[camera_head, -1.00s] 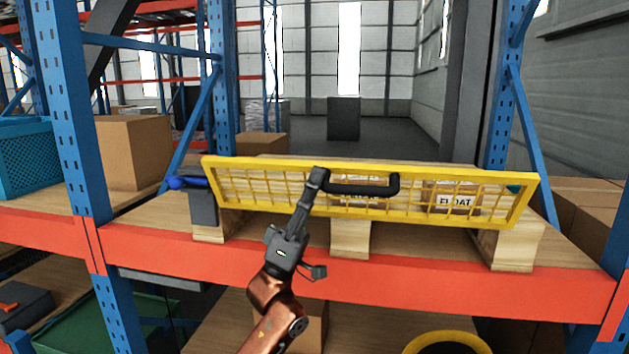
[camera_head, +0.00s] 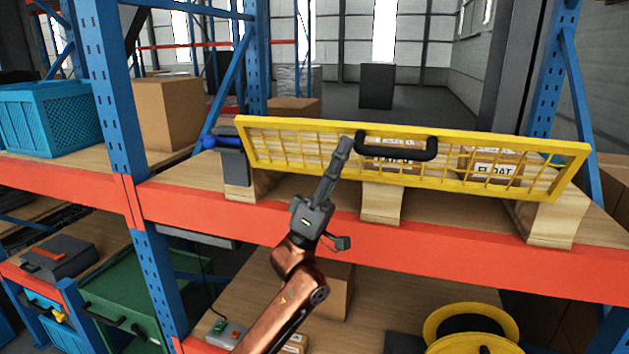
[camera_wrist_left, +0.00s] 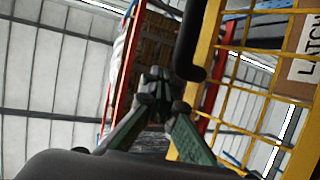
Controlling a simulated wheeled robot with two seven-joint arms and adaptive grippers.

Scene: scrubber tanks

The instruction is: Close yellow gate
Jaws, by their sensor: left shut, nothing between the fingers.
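The yellow gate (camera_head: 465,183), a framed mesh panel, stretches across the front of the middle shelf bay. Its black bar handle (camera_head: 405,155) sits at the upper middle. My left gripper (camera_head: 346,143) is shut and empty, with its fingertips beside the left end of the handle; whether they touch it is unclear. In the left wrist view the shut fingers (camera_wrist_left: 158,88) show close to the black handle (camera_wrist_left: 188,45) and the yellow gate frame (camera_wrist_left: 207,40). My right gripper is not in view.
Behind the gate are cartons, one labelled FLOAT (camera_head: 494,168), above wooden pallet blocks (camera_head: 381,202). A blue-knobbed grey block (camera_head: 232,165) stands at the gate's left end. An orange beam (camera_head: 420,245) and blue uprights (camera_head: 110,110) frame the bay. Yellow reels (camera_head: 470,318) lie below.

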